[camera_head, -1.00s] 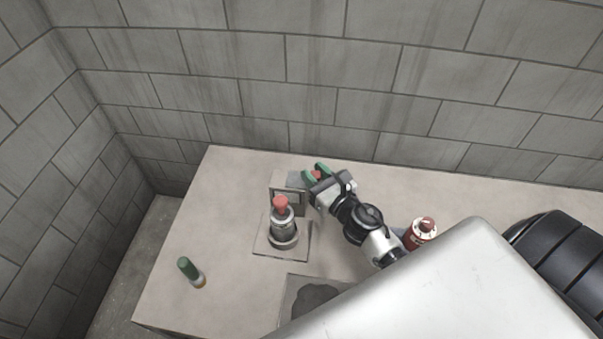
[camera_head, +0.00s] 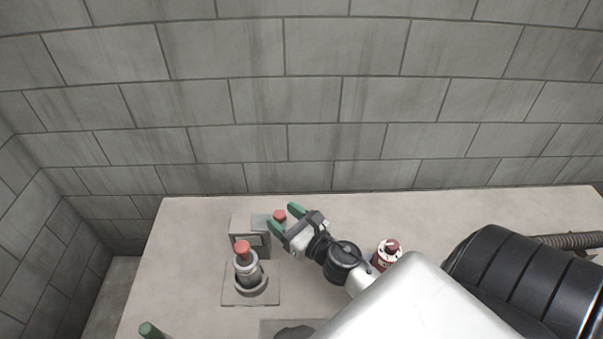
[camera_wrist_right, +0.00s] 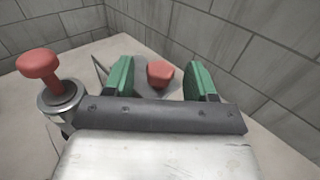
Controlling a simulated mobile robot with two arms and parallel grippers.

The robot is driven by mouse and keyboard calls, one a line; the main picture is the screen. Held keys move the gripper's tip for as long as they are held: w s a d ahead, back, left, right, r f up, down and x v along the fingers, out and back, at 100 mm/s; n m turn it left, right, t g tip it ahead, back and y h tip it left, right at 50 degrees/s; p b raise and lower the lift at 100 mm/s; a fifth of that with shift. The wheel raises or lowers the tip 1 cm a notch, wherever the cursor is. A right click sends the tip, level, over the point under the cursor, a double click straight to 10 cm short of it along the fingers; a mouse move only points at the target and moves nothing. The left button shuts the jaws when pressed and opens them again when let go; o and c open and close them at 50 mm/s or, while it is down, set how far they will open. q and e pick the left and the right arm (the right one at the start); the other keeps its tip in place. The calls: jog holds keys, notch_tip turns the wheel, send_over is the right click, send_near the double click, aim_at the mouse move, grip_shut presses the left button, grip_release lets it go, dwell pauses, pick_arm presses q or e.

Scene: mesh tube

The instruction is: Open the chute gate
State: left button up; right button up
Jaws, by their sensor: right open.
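A grey box-shaped fitting (camera_head: 248,238) with a pale front panel stands on the table near the wall. A red knob (camera_head: 280,215) shows just right of it. My right gripper (camera_head: 285,218) is open, with its green fingers on either side of this knob. In the right wrist view the red knob (camera_wrist_right: 160,73) sits between the two fingers, with gaps to both, so it is not gripped. I cannot tell which part is the chute gate. My left gripper is not in view.
A grey cylinder with a red top (camera_head: 243,252) stands on a square plate in front of the box. A red-and-white canister (camera_head: 386,252) stands to the right, close to my right arm. A green-topped item (camera_head: 150,331) is at the lower left. The block wall (camera_head: 330,100) rises behind.

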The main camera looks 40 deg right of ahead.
jog(key=s+d+b, duration=0.1)
jog(key=s+b, duration=0.2)
jog(key=s, duration=0.5)
jog(key=shift+s+d, duration=0.15)
jog(key=shift+s, duration=0.25)
